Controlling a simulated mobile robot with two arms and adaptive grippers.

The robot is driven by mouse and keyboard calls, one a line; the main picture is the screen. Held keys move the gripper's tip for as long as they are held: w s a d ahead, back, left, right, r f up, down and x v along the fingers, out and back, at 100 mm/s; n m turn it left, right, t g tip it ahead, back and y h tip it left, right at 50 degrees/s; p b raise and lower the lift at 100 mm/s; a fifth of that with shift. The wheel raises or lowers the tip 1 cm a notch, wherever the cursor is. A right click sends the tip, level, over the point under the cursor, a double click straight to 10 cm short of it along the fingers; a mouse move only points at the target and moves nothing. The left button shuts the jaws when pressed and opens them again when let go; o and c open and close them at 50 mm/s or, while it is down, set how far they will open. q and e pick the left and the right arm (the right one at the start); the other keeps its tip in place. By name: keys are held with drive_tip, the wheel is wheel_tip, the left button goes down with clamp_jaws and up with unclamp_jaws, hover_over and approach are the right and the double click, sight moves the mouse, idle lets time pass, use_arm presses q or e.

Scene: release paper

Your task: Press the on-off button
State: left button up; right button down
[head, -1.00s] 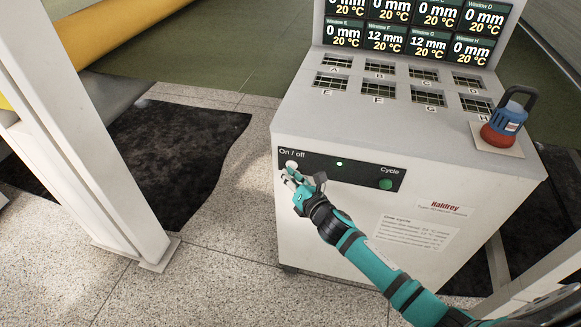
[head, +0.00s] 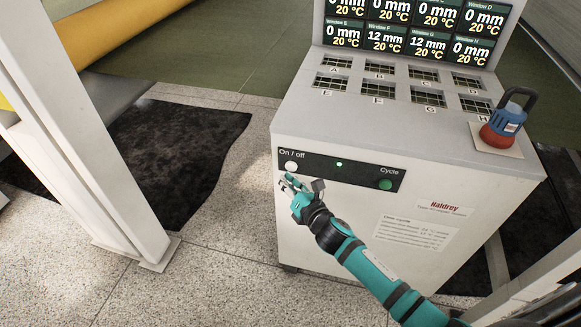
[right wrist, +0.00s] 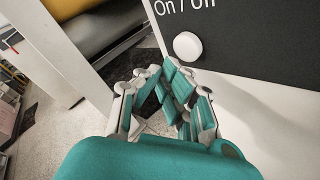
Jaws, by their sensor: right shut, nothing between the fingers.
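The round white on/off button (head: 291,166) sits at the left end of the black panel (head: 352,175) on the front of the white machine. It also shows in the right wrist view (right wrist: 188,46), below the "On / off" label. A green light on the panel is lit. My right gripper (head: 287,181) is shut and empty, its fingertips just below the button in the head view. In the right wrist view the fingertips (right wrist: 166,70) appear just left of and below the button, seemingly apart from it. My left gripper is not in view.
A green Cycle button (head: 385,184) is at the panel's right end. A blue and red padlock-like object (head: 503,122) stands on the machine top. A white post (head: 88,120) rises at left. The speckled floor (head: 215,270) in front is clear.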

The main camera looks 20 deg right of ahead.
drive_tip(key=shift+s+a, duration=0.7)
drive_tip(key=shift+s, duration=0.3)
drive_tip(key=shift+s+a, duration=0.65)
drive_tip(key=shift+s, duration=0.35)
